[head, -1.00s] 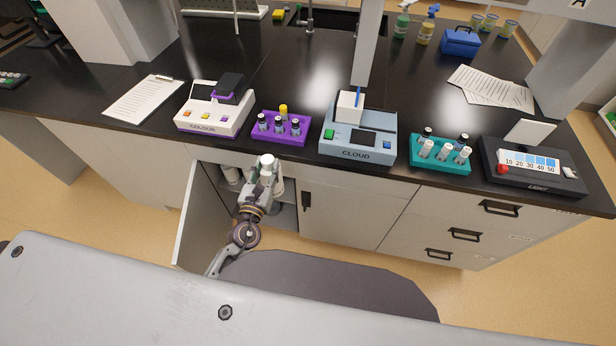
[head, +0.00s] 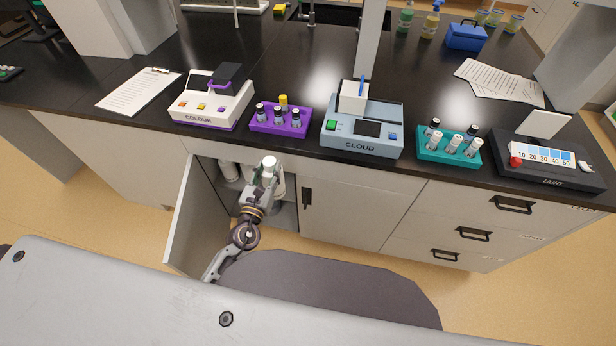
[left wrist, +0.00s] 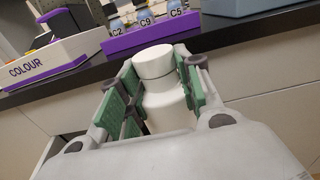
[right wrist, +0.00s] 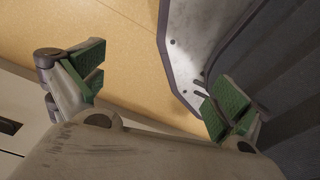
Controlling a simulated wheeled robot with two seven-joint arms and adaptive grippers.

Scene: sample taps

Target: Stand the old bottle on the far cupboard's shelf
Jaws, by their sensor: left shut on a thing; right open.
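A white bottle with a white cap (head: 269,161) is held upright by my left gripper (head: 263,178), in front of the open cupboard below the bench. The left wrist view shows the bottle (left wrist: 168,100) between the green finger pads. No label on it is visible from here. The open cupboard (head: 284,216) has its door (head: 190,222) swung out to the left, and pale bottles (head: 229,171) stand inside, partly hidden by my arm. My right gripper (right wrist: 160,85) is open and empty above the floor in the right wrist view.
The black bench top above carries the colour meter (head: 211,104), purple vial rack (head: 281,121), cloud meter (head: 362,132), teal rack (head: 449,147) and light meter (head: 550,165). A closed cupboard door (head: 340,215) and drawers (head: 470,215) lie to the right.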

